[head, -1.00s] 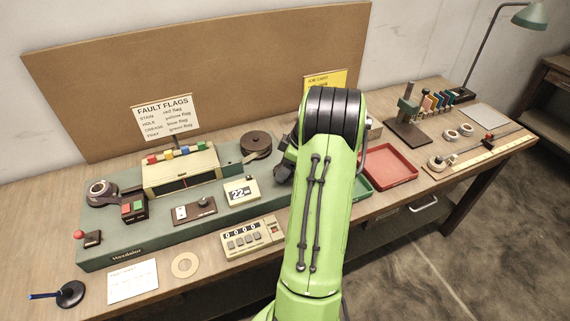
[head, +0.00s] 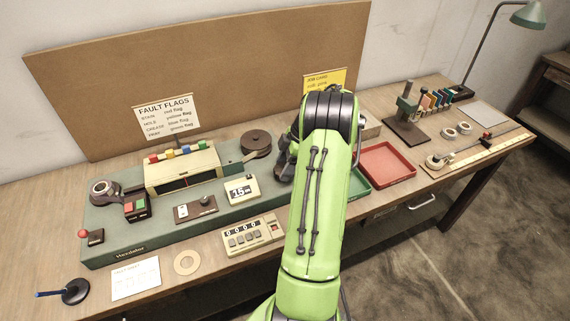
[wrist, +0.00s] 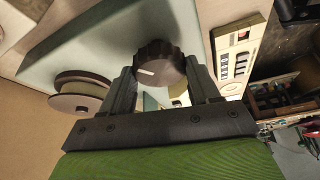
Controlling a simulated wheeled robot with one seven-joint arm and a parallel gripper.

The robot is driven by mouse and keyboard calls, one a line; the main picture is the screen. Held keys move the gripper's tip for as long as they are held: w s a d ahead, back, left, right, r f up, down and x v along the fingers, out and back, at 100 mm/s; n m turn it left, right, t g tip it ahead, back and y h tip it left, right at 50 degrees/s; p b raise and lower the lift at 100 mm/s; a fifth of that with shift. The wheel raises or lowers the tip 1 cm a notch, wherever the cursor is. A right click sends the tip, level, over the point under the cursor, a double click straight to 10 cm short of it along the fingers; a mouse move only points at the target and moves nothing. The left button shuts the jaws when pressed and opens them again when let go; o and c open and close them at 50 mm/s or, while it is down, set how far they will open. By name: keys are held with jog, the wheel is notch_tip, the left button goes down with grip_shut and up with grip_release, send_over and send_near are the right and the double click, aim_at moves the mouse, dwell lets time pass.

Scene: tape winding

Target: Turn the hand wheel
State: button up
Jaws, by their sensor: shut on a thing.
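The hand wheel (wrist: 158,61) is a dark, ridged knob with a white line, on the pale green deck of the winding machine in the wrist view. My gripper (wrist: 162,76) has one finger on each side of it and is shut on it. In the head view my green arm covers most of the gripper (head: 284,167) and hides the wheel. A small display (head: 241,190) on the machine seems to read 15. A brown reel (head: 256,143) sits on the machine left of my gripper; it also shows in the wrist view (wrist: 80,95).
A cream box with coloured flags (head: 182,168) stands on the green machine base (head: 130,248). A counter (head: 253,235) lies in front. Red (head: 388,163) and green trays lie right of my arm. A lamp (head: 529,15) rises at the far right.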

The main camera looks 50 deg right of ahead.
jog(key=o, duration=1.1)
jog(key=shift+c, duration=0.2)
jog(key=shift+r, duration=0.1)
jog(key=p+v, duration=0.6)
jog(key=v, duration=0.9)
jog(key=shift+d+r+p, duration=0.15)
jog(key=shift+r+p, duration=0.1)
jog(key=shift+p, duration=0.05)
jog(key=shift+s, duration=0.1)
